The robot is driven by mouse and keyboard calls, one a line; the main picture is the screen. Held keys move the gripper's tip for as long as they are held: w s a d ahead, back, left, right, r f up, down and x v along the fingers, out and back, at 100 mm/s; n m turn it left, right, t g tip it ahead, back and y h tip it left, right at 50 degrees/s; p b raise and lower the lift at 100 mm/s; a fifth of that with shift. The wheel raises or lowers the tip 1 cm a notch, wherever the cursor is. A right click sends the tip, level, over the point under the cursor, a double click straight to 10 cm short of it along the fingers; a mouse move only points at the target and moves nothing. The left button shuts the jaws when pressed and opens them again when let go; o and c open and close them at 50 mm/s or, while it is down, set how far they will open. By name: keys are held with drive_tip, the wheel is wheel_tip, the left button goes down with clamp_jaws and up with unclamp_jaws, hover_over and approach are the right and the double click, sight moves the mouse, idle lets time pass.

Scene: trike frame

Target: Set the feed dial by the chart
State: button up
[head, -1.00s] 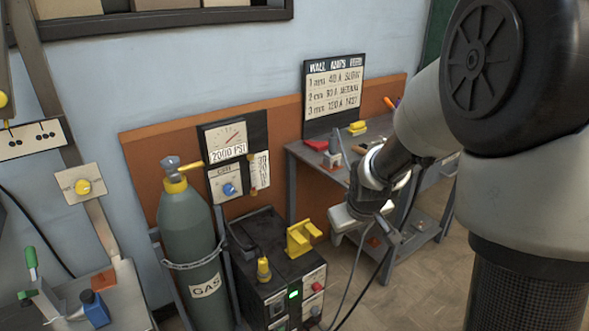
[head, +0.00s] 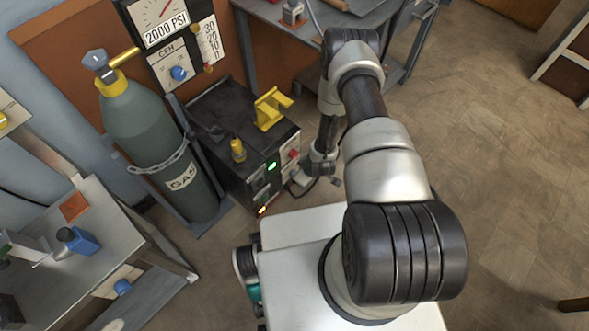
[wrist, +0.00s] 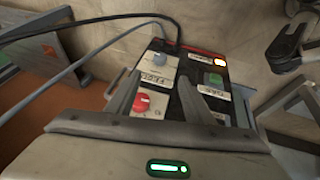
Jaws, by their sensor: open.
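The welder box (head: 212,110) stands on the floor beside the gas cylinder, its front panel partly in view. In the wrist view, the panel carries a pale grey dial (wrist: 159,58) beside a label that seems to read FEED, upside down. A red dial (wrist: 142,105) is below it. My gripper (head: 308,178) is low in front of the welder's panel. In the wrist view my gripper (wrist: 163,92) is open, its dark fingers spread over the panel and holding nothing. The fingers appear apart from the grey dial. The chart is not in view now.
A yellow bracket (head: 270,110) sits on the welder. The gas cylinder (head: 155,125) stands left, a bench (head: 120,225) front left.

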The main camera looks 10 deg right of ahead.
drive_tip(key=b+x, duration=0.6)
drive_tip(key=x, duration=1.1)
drive_tip(key=shift+f, duration=0.1)
drive_tip(key=shift+c, duration=0.2)
drive_tip(key=shift+s, duration=0.1)
drive_tip(key=c, duration=1)
